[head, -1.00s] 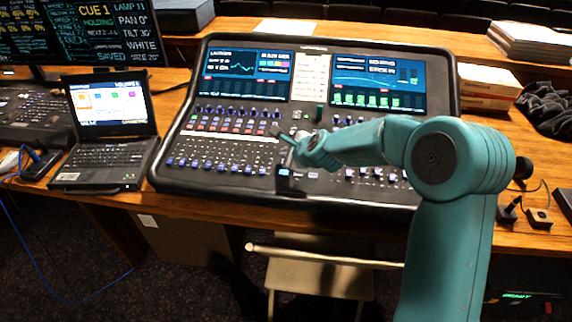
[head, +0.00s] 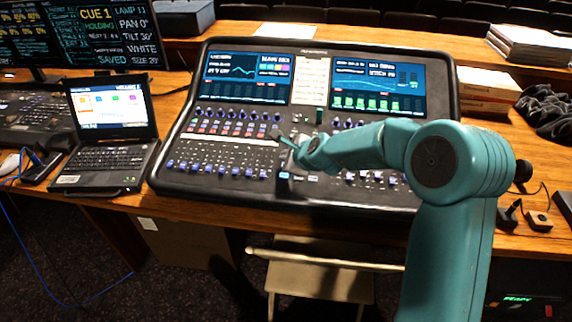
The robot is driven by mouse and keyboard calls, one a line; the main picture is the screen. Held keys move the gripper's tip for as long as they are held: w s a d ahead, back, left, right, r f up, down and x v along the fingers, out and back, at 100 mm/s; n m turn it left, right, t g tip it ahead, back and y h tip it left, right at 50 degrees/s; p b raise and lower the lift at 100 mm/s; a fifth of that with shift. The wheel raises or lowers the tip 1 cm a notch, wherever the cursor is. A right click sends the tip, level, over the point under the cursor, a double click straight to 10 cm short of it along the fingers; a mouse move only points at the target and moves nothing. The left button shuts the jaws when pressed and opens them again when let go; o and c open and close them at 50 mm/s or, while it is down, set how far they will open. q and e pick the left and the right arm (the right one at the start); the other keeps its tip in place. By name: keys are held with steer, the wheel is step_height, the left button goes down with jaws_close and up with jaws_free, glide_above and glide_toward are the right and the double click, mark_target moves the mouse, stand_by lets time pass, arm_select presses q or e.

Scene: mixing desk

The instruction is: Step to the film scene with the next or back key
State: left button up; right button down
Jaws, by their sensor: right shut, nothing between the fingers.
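The mixing desk (head: 225,188) stands on the wooden table, with rows of blue fader caps on its left and two lit screens at the top. My right gripper (head: 279,137) is shut and empty, over the desk's middle. A small blue-lit key (head: 285,176) and a paler key (head: 313,178) lie on the desk below the gripper. Their labels are too small to read. The left screen (head: 247,77) and right screen (head: 377,82) carry text too small to read surely, so the current scene is unclear. My right arm hides part of the lower right controls. My left gripper is not in view.
A laptop (head: 110,110) stands left of the desk, with a cue monitor (head: 85,35) behind it. Books (head: 487,85) and dark cloth (head: 548,110) lie on the right. A folding chair (head: 320,278) stands before the table.

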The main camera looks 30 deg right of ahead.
steer(key=shift+f, duration=0.15)
stand_by(0.7)
steer(key=shift+f+b, duration=0.3)
steer(key=shift+b, duration=0.15)
steer(key=shift+f+b, duration=0.35)
stand_by(0.4)
steer(key=shift+r+p, duration=0.7)
steer(key=shift+r, duration=0.05)
steer(key=r+p, duration=0.4)
steer(key=r, duration=0.1)
steer(key=shift+s+a+p, duration=0.15)
steer(key=shift+s+p, duration=0.05)
steer(key=shift+p, duration=0.15)
stand_by(0.4)
